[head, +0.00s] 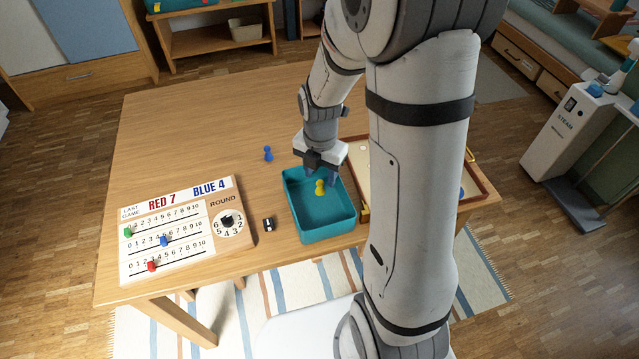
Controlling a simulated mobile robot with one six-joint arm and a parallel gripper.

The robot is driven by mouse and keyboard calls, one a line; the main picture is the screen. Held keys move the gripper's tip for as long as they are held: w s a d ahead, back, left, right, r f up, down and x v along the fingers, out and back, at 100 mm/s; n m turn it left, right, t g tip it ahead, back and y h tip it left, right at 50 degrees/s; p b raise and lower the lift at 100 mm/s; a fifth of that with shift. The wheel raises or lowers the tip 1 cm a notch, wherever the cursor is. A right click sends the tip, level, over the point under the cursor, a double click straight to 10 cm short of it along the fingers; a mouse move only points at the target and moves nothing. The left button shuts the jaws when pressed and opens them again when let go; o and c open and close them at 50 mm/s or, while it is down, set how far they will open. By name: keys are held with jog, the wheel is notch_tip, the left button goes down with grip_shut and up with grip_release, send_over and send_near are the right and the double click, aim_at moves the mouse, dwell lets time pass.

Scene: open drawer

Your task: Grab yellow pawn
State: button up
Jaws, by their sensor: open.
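The yellow pawn (320,188) is inside the teal tray (329,231), towards its far right part. My gripper (322,176) is just above the far side of the tray, pointing down and close to the pawn. It is open and holds nothing that I can see. I cannot tell whether a finger touches the pawn. My arm comes down from the upper right.
A blue pawn (268,153) stands left of the tray. A framed board (363,152) is partly hidden behind my arm. The far left of the wooden table (190,125) is clear.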

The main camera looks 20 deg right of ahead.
aim_at(320, 181)
notch_tip(320, 181, down, 5)
jog(key=shift+w+r, duration=0.1)
jog(key=shift+r, duration=0.1)
grip_shut()
dwell(0.4)
